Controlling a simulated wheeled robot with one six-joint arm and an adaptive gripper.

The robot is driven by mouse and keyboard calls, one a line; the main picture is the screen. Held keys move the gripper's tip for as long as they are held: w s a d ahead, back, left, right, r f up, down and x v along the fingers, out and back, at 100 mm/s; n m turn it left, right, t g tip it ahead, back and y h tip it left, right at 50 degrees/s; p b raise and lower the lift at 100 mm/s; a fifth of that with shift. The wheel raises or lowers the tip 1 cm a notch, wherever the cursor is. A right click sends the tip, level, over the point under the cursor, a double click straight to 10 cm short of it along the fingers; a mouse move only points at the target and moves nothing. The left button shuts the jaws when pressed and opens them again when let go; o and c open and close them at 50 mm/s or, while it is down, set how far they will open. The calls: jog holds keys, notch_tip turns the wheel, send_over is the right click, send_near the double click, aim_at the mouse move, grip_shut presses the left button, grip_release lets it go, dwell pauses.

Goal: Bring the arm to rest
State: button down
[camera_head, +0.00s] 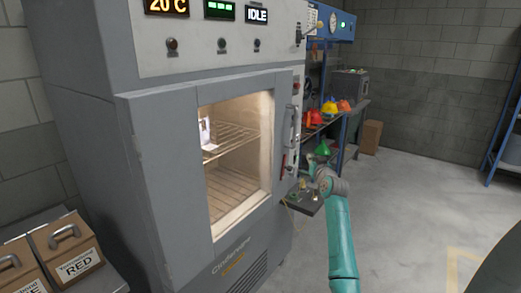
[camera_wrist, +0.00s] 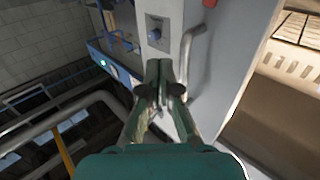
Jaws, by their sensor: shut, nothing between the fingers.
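My teal arm (camera_head: 341,240) reaches up from the bottom of the head view, right of a large grey oven. My gripper (camera_wrist: 159,66) is shut and empty in the wrist view, its two fingers together and pointing at a grey panel. In the head view the gripper is small beside the oven's right side, and its fingertips are hard to make out. I cannot tell whether it touches anything.
The grey oven (camera_head: 140,140) has a lit window with wire racks (camera_head: 232,150) inside. A vertical handle (camera_wrist: 188,52) is close to the gripper. Boxes (camera_head: 70,250) sit lower left. The floor (camera_head: 420,210) at right is clear.

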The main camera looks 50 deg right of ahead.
jog(key=w+a+f+n+y, duration=0.1)
jog(key=w+a+f+y, duration=0.1)
jog(key=a+f, duration=1.6)
jog(key=s+a+f+n+y, duration=0.1)
jog(key=s+a+f, duration=0.2)
jog(key=a, duration=0.5)
jog(key=s+a+f+t+y, duration=0.1)
jog(key=s+a+f, duration=0.15)
jog(key=a, duration=0.45)
jog(key=s+a+f+n+y, duration=0.15)
jog(key=a+f, duration=0.25)
jog(key=a, duration=0.4)
jog(key=s+a+f+n+y, duration=0.2)
jog(key=s+a, duration=1.5)
jog(key=a, duration=0.1)
jog(key=s+a+r+n+y, duration=0.1)
jog(key=s+a+r, duration=0.3)
jog(key=s, duration=0.5)
jog(key=s+a+r+n+y, duration=0.2)
jog(key=s+a+r+y, duration=0.1)
jog(key=s+a+r, duration=0.2)
jog(key=s+r, duration=0.2)
jog(key=s, duration=0.1)
jog(key=shift+s+a+t+y, duration=0.15)
jog(key=shift+s+t+y, duration=0.15)
jog(key=shift+s+y, duration=0.1)
